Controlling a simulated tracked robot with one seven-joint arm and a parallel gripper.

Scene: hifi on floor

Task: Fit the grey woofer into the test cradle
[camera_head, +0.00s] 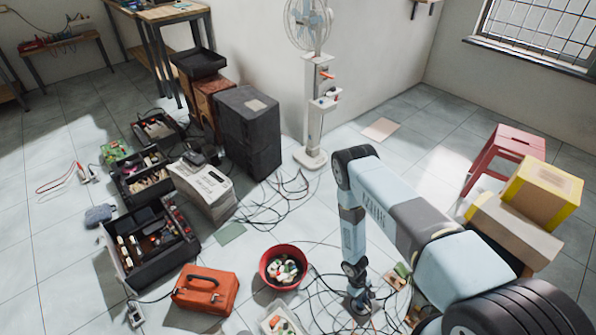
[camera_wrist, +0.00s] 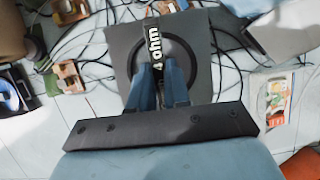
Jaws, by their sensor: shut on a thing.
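In the wrist view my gripper (camera_wrist: 160,72) is shut on a narrow dark piece marked "4 ohm" (camera_wrist: 153,45), which I take to be part of the grey woofer. Behind the fingers is a dark grey square panel (camera_wrist: 120,38) with a round ring. I cannot tell whether this panel belongs to the woofer or is the test cradle, nor whether it touches the held piece. In the head view my gripper (camera_head: 360,303) points down at the floor among cables. What it holds is too small to make out there.
Small wooden pieces (camera_wrist: 70,76) and loose cables lie around the panel. In the head view a red bowl (camera_head: 284,267) of small parts, an orange toolbox (camera_head: 205,291) and an open black toolbox (camera_head: 150,250) are to the left. A yellow box (camera_head: 541,190) is at right.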

